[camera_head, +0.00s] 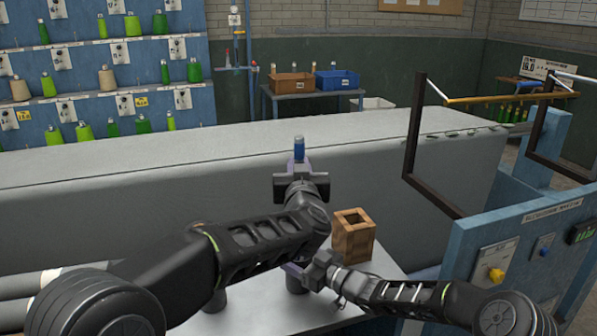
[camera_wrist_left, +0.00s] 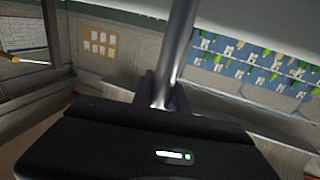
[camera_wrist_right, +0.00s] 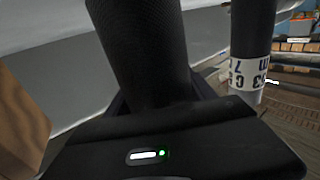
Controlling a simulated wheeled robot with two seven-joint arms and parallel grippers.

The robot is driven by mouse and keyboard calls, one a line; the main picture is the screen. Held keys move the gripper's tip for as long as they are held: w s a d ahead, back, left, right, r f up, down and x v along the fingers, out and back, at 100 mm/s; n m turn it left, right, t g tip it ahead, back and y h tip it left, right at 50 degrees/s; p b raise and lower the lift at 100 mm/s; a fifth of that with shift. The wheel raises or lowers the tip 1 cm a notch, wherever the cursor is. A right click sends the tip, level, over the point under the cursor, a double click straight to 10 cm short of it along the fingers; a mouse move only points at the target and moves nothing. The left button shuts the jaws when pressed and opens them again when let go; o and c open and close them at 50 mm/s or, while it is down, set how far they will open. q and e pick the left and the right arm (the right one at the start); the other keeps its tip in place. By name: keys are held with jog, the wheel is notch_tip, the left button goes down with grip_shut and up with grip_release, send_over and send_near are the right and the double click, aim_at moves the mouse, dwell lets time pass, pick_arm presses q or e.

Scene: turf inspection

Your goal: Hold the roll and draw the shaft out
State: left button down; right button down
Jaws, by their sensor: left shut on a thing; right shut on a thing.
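My left gripper (camera_head: 299,172) is shut on a bare metal shaft (camera_wrist_left: 180,45), seen in the left wrist view. In the head view a blue end piece (camera_head: 299,146) stands upright above that gripper. My right gripper (camera_head: 302,272) is low over the white table, shut on a dark ribbed roll (camera_wrist_right: 142,50), which stands upright. A small part of the roll (camera_head: 296,284) shows in the head view below my left arm. My left arm hides the space between shaft and roll, so I cannot tell whether they still overlap.
An open-topped wooden box (camera_head: 353,240) stands on the white table (camera_head: 265,312), right of the roll. A second dark cylinder with a white label (camera_wrist_right: 250,75) stands near. A long grey padded bench (camera_head: 130,165) lies behind; a blue control panel (camera_head: 515,240) is right.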

pick_arm(q)
notch_tip(320, 180, up, 18)
dwell(2.1)
pick_arm(e)
jog(key=shift+c, duration=1.2)
grip_release()
jog(key=v, duration=1.2)
jog(key=shift+s, duration=0.1)
